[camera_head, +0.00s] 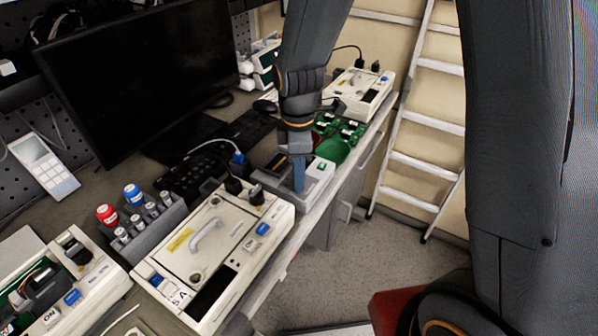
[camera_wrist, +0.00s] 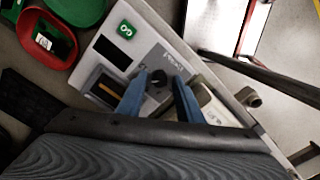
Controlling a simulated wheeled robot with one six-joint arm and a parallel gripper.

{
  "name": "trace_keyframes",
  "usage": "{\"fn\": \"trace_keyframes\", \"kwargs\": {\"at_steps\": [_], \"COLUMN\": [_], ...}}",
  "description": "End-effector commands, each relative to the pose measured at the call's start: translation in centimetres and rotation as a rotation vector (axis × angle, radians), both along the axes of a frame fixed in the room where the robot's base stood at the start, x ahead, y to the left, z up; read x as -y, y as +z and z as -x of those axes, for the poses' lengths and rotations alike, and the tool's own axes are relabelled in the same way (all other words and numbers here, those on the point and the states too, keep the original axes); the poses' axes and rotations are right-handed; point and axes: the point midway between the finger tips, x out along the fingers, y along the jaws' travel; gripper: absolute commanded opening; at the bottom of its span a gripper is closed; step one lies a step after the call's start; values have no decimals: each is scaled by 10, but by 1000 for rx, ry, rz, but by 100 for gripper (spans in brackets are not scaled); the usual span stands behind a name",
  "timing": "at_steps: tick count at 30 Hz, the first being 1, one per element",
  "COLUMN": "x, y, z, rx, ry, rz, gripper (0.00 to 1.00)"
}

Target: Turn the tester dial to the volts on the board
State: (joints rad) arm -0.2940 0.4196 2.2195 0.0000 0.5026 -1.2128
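The tester (camera_head: 318,176) is a grey-white box on the bench, right of the nearest closed pump. In the wrist view the tester (camera_wrist: 117,50) shows a dark display, a green label and a small dark round dial (camera_wrist: 157,78). My gripper (camera_head: 299,187) points down over the tester. In the wrist view the two blue fingers of my gripper (camera_wrist: 161,77) stand apart on either side of the dial. I cannot tell whether they touch it. The dial's setting is too small to read. I see no board with a volts value.
A closed pump (camera_head: 205,240) with a handle stands left of the tester, and an opened one (camera_head: 60,285) is at lower left. A rack with red and blue caps (camera_head: 150,222), a monitor (camera_head: 140,70), green trays (camera_head: 335,135) and another pump (camera_head: 358,95) crowd the bench. A ladder (camera_head: 420,130) stands right.

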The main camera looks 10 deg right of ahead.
Motion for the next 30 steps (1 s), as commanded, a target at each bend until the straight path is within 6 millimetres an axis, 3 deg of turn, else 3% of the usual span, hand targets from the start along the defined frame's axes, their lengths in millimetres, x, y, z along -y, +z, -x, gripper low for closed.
{"fn": "trace_keyframes", "kwargs": {"at_steps": [5,22,30], "x": [0,0,0], "y": [6,67,70], "z": [0,1,0], "rx": [0,0,0], "ry": [0,1,2], "rz": [0,0,0], "gripper": [33,33,33]}}
